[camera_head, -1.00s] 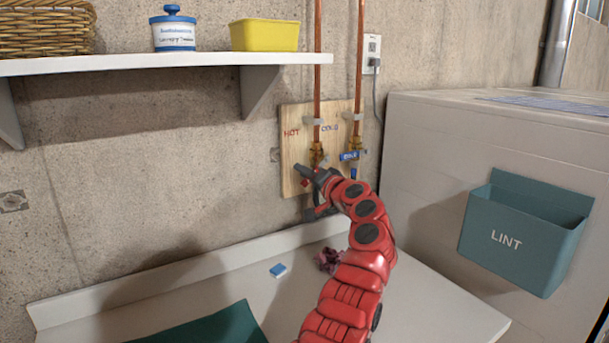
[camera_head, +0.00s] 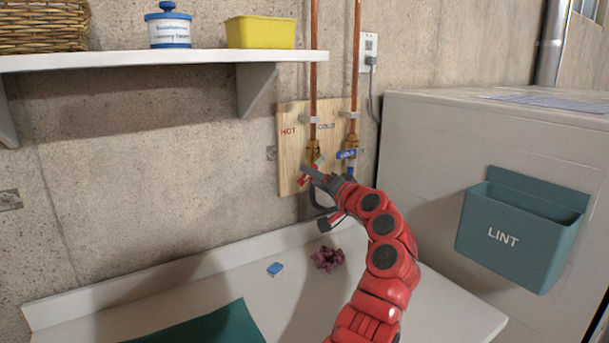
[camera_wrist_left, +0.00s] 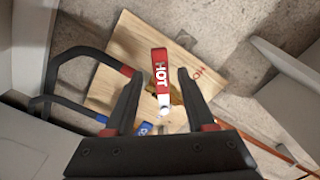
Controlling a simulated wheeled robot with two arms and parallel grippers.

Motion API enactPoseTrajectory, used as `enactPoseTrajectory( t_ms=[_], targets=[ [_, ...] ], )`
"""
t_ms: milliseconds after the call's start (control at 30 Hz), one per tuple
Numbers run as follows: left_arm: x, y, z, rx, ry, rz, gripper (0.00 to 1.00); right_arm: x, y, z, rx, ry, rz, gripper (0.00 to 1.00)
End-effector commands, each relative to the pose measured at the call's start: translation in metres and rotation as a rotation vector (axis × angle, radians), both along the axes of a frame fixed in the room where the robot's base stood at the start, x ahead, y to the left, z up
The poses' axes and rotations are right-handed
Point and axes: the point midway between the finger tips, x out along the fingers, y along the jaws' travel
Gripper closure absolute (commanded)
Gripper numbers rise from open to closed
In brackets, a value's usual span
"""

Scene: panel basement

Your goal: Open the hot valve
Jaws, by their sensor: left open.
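The hot valve's red handle (camera_head: 307,175) is on the left copper pipe, in front of a wooden board (camera_head: 291,150) marked HOT and COLD. In the left wrist view the red HOT handle (camera_wrist_left: 160,70) lies between the open fingers of my left gripper (camera_wrist_left: 161,82), with a gap showing on each side. In the head view my left gripper (camera_head: 312,182) is at the handle and partly covers it. The cold valve's blue handle (camera_head: 347,154) is just to the right. My right gripper is not in view.
A shelf (camera_head: 150,60) is at upper left. A teal LINT bin (camera_head: 515,240) hangs on the white appliance (camera_head: 430,150) at right.

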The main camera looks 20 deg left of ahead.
Motion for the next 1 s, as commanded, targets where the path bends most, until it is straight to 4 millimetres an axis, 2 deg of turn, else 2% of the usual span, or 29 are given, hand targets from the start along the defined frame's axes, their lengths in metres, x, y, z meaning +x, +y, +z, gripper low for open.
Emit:
enactPoseTrajectory(
  t_ms=[33, 200, 400, 600, 867, 1000],
  targets=[
    [-0.008, -0.012, -0.001, -0.001, -0.004, -0.004, 0.45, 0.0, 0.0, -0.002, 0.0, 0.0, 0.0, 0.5],
    [-0.036, -0.047, -0.001, -0.002, -0.004, -0.003, 0.45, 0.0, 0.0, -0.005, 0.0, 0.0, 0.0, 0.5],
    [-0.06, -0.077, 0.0, -0.001, 0.0, -0.001, 0.45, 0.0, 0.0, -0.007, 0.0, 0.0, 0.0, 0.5],
    [-0.071, -0.09, 0.0, 0.0, -0.001, 0.001, 0.45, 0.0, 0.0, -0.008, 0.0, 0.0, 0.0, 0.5],
    [-0.072, -0.09, 0.0, 0.0, 0.0, 0.004, 0.45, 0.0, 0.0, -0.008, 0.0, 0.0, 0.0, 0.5],
    [-0.073, -0.085, 0.003, -0.036, -0.025, 0.008, 0.67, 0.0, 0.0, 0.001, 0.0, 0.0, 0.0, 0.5]
  ],
)
